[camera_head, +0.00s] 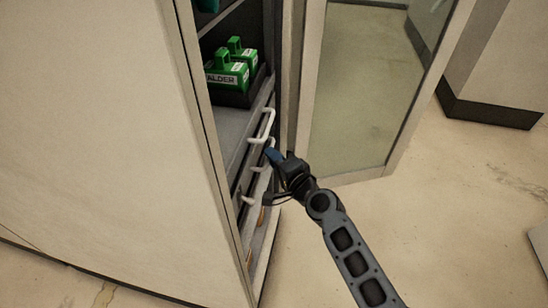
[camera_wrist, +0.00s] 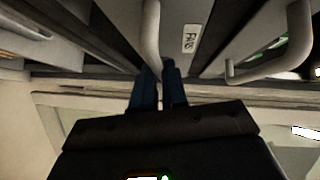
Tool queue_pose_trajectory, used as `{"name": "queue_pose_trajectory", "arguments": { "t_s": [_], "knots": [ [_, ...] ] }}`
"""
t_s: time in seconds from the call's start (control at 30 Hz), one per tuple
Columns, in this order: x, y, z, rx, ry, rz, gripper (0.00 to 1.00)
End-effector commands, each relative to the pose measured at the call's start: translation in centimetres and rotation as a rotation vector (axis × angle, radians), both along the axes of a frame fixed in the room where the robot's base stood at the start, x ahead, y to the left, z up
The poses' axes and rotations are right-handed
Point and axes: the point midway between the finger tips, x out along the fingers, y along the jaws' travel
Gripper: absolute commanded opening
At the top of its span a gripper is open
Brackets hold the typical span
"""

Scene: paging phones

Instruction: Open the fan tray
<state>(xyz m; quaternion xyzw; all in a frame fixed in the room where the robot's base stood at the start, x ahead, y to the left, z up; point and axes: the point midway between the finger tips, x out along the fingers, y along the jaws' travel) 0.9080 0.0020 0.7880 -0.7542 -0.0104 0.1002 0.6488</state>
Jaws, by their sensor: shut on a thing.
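The fan tray shows in the wrist view as a pale front panel with a "FANS" label (camera_wrist: 190,38). Its pale bar handle (camera_wrist: 151,35) runs down between the two blue fingers of my gripper (camera_wrist: 159,88). The fingers are shut on this handle. In the head view my gripper (camera_head: 272,156) is at the open cabinet front, just below an upper white handle (camera_head: 267,124). The gripper and wrist hide part of the gripped handle there. How far the tray stands out is hard to tell.
Another handle (camera_wrist: 290,45) is close by on the right in the wrist view. Green boxes (camera_head: 228,74) stand on the shelf above. A glazed door (camera_head: 365,85) stands open to the right of the cabinet. The floor (camera_head: 450,220) in front is clear.

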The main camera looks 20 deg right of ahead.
Motion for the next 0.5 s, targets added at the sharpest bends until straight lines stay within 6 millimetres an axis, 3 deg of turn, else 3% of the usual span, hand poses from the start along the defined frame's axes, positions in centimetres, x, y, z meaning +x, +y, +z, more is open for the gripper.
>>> {"name": "queue_pose_trajectory", "arguments": {
  "t_s": [0.27, 0.5],
  "knots": [
    [-0.7, -1.0, -0.3, 0.0, 0.002, -0.003, 0.0],
    [-3.4, -4.6, -0.6, 0.0, 0.001, -0.006, 0.0]
  ]
}}
